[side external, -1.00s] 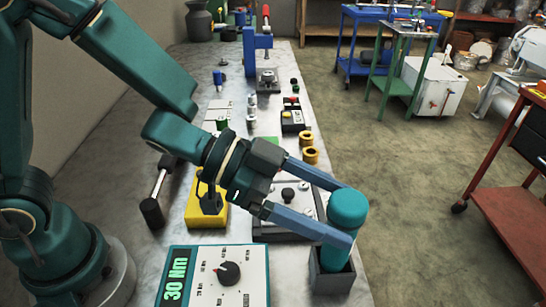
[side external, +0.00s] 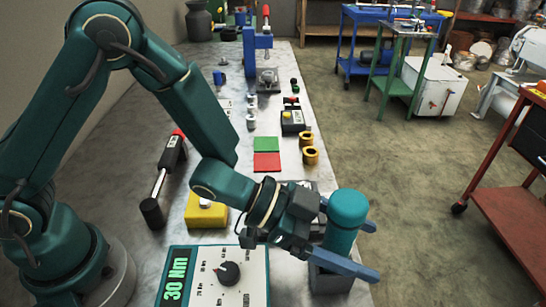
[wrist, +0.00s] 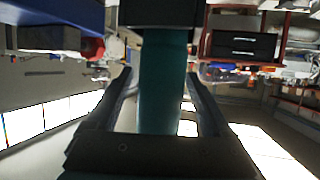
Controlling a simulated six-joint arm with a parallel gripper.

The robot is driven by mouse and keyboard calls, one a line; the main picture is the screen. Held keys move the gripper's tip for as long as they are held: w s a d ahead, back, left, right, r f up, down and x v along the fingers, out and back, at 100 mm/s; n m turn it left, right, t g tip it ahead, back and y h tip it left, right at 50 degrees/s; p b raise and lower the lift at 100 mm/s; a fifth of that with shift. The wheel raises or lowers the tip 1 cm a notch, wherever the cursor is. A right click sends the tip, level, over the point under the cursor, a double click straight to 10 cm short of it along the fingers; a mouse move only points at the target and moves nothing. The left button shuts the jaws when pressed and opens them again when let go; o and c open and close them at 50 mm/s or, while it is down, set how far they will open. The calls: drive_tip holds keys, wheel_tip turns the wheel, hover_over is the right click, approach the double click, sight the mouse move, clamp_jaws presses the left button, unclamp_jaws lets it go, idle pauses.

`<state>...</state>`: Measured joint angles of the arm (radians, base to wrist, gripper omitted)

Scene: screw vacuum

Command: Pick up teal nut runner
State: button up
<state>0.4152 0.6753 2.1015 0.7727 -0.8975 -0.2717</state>
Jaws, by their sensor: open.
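The teal nut runner (side external: 347,212) stands upright in a dark grey holder (side external: 332,282) at the front right of the bench. My gripper (side external: 371,250) is level and open, with one blue-grey finger on each side of the nut runner. In the wrist view the nut runner (wrist: 162,85) runs down between the two fingers, with gaps visible on both sides. The near finger hides part of its lower body in the side view.
A torque box (side external: 225,272) reading 30 Nm stands left of the holder. A yellow block (side external: 206,213) and a black-handled tool (side external: 168,165) lie farther left. Red and green pads (side external: 267,160) and brass rings (side external: 308,148) lie behind. The bench's right edge is close to the holder.

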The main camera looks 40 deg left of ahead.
clamp_jaws()
